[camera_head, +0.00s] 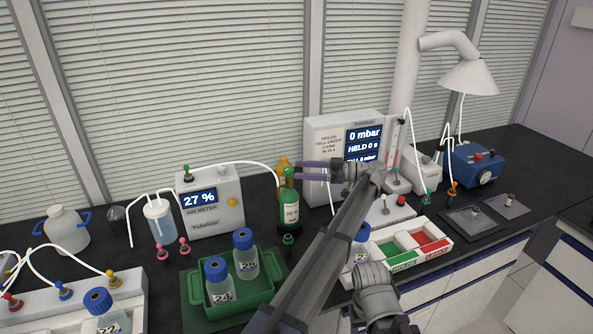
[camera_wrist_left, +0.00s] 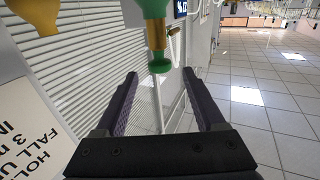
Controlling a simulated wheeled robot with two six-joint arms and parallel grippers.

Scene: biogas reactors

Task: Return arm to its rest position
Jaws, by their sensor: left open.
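My left gripper (camera_head: 299,170) is open and empty in the head view, its two dark purple fingers pointing left beside the top of a green gas bottle (camera_head: 289,206). In the left wrist view the open fingers (camera_wrist_left: 160,76) show spread. The green bottle (camera_wrist_left: 153,8) hangs in from the top of that view, with a brass valve and a green knob (camera_wrist_left: 159,66) that appears between the fingers. I cannot tell whether the fingers touch the knob. My left arm crosses the bench and hides part of it. My right gripper is not seen.
A white pressure box (camera_head: 325,142) is close behind the gripper. An air meter (camera_head: 212,214), a green tray (camera_head: 273,292) with bottles 24 and 25, and a sorting tray (camera_head: 447,252) crowd the bench. Tubes hang around.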

